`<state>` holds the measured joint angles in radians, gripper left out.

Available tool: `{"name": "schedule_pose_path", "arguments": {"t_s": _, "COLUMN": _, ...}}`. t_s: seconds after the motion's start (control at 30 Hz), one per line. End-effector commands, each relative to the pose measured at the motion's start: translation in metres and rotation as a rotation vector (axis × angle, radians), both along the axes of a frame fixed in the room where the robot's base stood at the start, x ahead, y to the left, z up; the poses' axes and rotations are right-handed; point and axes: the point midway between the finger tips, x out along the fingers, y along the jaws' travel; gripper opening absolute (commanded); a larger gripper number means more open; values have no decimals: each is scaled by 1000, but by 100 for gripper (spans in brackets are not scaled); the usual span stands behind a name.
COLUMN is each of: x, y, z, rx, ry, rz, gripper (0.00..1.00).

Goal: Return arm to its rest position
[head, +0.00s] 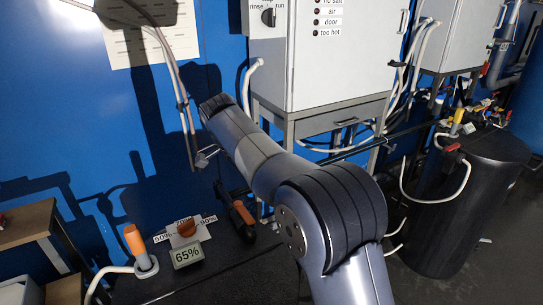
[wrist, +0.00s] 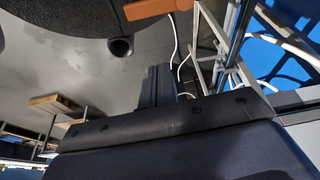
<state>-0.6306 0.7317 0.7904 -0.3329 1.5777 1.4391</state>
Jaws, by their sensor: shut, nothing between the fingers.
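My arm rises from the bottom of the head view, bends at a large dark elbow and reaches up and left. Its far visible end has a dark cap in front of the blue wall (head: 60,110). I cannot make out my gripper's fingers in the head view. The wrist view is filled at the bottom by a dark blue and black body, probably my own arm. No fingertips can be made out there, and I see no held object.
A grey cabinet (head: 340,60) stands behind the arm. A dial panel (head: 187,230), a 65% display (head: 187,254), an orange-handled piece (head: 136,242) and an orange-black object (head: 240,213) sit on the dark bench at left. A black tank (head: 460,200) stands right.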

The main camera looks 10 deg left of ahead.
Motion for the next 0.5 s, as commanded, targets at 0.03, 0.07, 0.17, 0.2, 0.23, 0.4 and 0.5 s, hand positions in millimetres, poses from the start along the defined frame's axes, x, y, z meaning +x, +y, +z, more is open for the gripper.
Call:
{"name": "schedule_pose_path", "arguments": {"t_s": 0.03, "x": 0, "y": 0, "z": 0, "rx": 0, "ry": 0, "rz": 0, "gripper": 0}}
{"name": "schedule_pose_path", "arguments": {"t_s": 0.07, "x": 0, "y": 0, "z": 0, "rx": 0, "ry": 0, "rz": 0, "gripper": 0}}
{"name": "schedule_pose_path", "arguments": {"t_s": 0.17, "x": 0, "y": 0, "z": 0, "rx": 0, "ry": 0, "rz": 0, "gripper": 0}}
{"name": "schedule_pose_path", "arguments": {"t_s": 0.2, "x": 0, "y": 0, "z": 0, "rx": 0, "ry": 0, "rz": 0, "gripper": 0}}
{"name": "schedule_pose_path", "arguments": {"t_s": 0.23, "x": 0, "y": 0, "z": 0, "rx": 0, "ry": 0, "rz": 0, "gripper": 0}}
{"name": "schedule_pose_path", "arguments": {"t_s": 0.4, "x": 2, "y": -3, "z": -9, "rx": -1, "ry": 1, "rz": -1, "gripper": 0}}
{"name": "schedule_pose_path", "arguments": {"t_s": 0.5, "x": 4, "y": -6, "z": -21, "rx": -2, "ry": 3, "rz": -2, "gripper": 0}}
